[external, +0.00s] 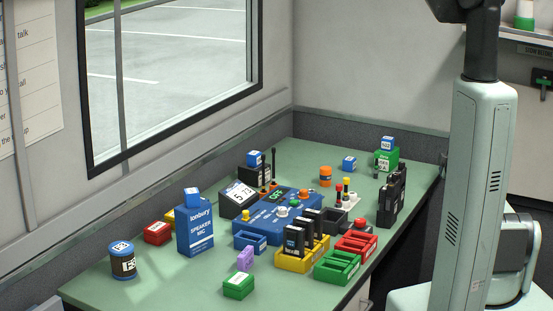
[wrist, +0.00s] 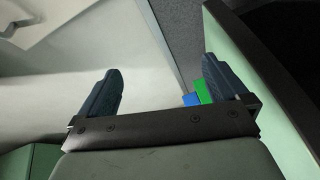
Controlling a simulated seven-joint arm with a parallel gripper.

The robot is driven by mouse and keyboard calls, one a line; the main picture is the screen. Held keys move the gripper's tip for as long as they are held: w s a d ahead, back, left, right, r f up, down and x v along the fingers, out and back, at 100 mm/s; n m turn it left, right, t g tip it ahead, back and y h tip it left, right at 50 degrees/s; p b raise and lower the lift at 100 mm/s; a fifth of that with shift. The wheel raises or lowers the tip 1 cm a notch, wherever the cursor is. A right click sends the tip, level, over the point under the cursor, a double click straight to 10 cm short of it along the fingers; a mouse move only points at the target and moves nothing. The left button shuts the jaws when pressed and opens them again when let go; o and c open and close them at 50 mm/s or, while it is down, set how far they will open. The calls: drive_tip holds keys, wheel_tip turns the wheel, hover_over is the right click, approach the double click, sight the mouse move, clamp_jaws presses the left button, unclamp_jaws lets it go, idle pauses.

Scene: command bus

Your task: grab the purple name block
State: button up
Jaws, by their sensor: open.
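The purple name block (external: 245,259) stands on the green counter (external: 200,275) near its front in the external view. It is just behind a small green box (external: 239,286) and left of the yellow tray (external: 302,261). I cannot tell whether it touches the green box. My gripper (wrist: 161,63) is open and empty in the wrist view, with its two dark fingers wide apart. The gripper is out of the external view, where only my arm shows at the right. The purple block does not show in the wrist view.
A blue speaker-mic box (external: 195,240) and a dark battery can (external: 123,265) stand left of the block. A blue console (external: 275,218), black radios (external: 391,196) and a green tray (external: 337,267) crowd the right. The counter's front left is fairly clear.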

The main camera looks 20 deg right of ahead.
drive_tip(key=w+a+r+y, duration=0.2)
drive_tip(key=w+a+r, duration=0.1)
drive_tip(key=a, duration=0.3)
drive_tip(key=w+a+r+y, duration=0.1)
drive_tip(key=w+a+r, duration=0.25)
drive_tip(key=a, duration=0.35)
drive_tip(key=s+a+f+g+y, duration=0.15)
drive_tip(key=a+g+y, duration=0.35)
drive_tip(key=a, duration=2.3)
wheel_tip(320, 180, up, 3)
drive_tip(key=g+h, duration=0.2)
drive_tip(key=g, duration=0.9)
hover_over(246, 260)
drive_tip(key=w, duration=0.2)
drive_tip(key=shift+m, duration=0.3)
drive_tip(key=shift+f, duration=6.65)
